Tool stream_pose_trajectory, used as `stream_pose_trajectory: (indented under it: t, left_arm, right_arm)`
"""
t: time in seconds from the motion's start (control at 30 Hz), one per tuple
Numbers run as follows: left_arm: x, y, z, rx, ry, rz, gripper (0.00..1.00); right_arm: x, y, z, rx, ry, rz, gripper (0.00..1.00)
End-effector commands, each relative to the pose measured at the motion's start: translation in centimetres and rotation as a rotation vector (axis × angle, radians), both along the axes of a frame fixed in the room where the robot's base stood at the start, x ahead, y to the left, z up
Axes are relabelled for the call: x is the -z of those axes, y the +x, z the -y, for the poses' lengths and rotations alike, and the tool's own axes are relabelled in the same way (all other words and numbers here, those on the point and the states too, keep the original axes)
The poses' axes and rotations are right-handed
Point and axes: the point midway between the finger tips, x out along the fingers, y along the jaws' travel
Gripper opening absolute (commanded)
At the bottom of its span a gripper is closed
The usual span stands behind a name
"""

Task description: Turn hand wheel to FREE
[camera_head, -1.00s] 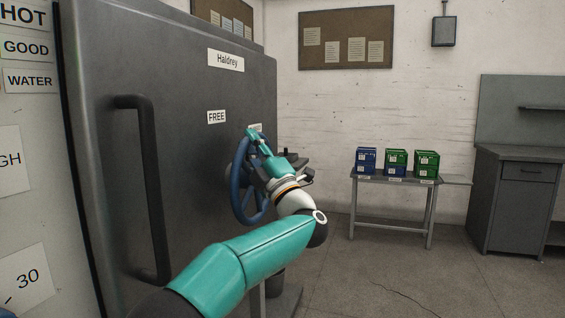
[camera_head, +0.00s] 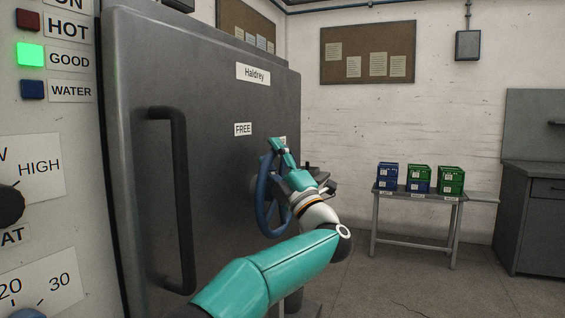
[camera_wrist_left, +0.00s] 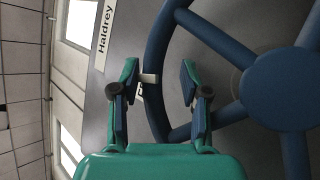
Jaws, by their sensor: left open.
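The blue hand wheel (camera_head: 262,205) is on the grey machine door, below a FREE label (camera_head: 243,129). A second label (camera_head: 283,140) to its right is mostly hidden by my gripper. My left gripper (camera_head: 275,150) is at the upper part of the wheel. In the left wrist view, my left gripper (camera_wrist_left: 158,80) is open, and the rim of the hand wheel (camera_wrist_left: 155,45) runs between its two fingers. I cannot tell whether either finger touches the rim. The wheel's hub (camera_wrist_left: 278,90) shows at the right. My right gripper is not in view.
A long black door handle (camera_head: 180,200) stands out left of the wheel. A control panel (camera_head: 75,125) with a lit green GOOD lamp is at the far left. A small table (camera_head: 415,196) with blue and green crates stands at the right, with open floor before it.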

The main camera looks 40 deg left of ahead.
Motion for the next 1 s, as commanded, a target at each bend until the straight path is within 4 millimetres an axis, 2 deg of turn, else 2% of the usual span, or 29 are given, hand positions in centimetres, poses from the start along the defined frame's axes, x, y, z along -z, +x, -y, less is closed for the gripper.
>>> stream_pose_trajectory:
  t: [0.23, 0.7, 1.0]
  left_arm:
    - [1.4, 0.1, 1.8, 0.004, 0.0, -0.004, 0.45]
    - [6.6, -0.5, 8.5, 0.002, -0.001, -0.002, 0.45]
    - [7.4, -0.7, 9.5, -0.001, 0.0, -0.001, 0.45]
  right_arm:
    - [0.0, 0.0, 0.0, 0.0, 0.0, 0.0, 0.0]
    - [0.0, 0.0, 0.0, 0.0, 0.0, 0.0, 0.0]
    - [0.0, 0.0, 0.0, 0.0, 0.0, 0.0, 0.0]
